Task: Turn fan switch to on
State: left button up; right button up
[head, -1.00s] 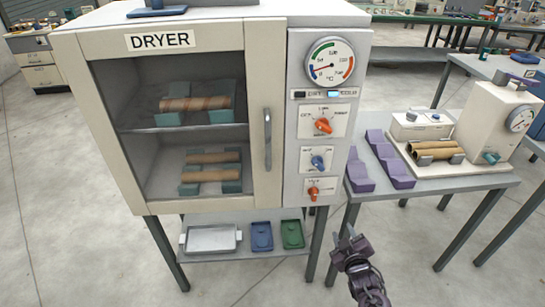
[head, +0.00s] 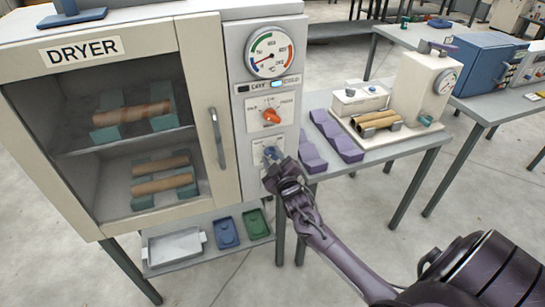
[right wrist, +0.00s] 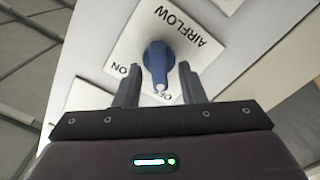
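The fan switch is a blue knob (head: 272,153) on a white plate on the dryer's front panel. In the right wrist view the blue knob (right wrist: 158,62) sits on a plate reading AIRFLOW, ON and OFF. Its white-tipped end points at OFF. My right gripper (head: 271,170) is at the plate in the head view. In the right wrist view its fingers (right wrist: 158,72) stand apart, one on each side of the knob, with gaps visible between fingers and knob. My left gripper is not in view.
Above the blue knob are an orange knob (head: 271,115) and a dial gauge (head: 269,53). My right gripper hides the panel below. The dryer door (head: 220,120) is left of the panel. A table with purple holders (head: 345,148) stands close on the right.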

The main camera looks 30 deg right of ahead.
jog(key=shift+c, duration=0.2)
grip_shut()
jog(key=shift+m, duration=0.3)
jog(key=m, duration=0.2)
jog(key=shift+m, duration=0.4)
jog(key=m, duration=0.4)
jog(key=shift+d, duration=0.2)
jog(key=m, duration=0.5)
jog(key=shift+d, duration=0.15)
jog(key=shift+f+m, duration=0.1)
jog(key=shift+m, duration=1.7)
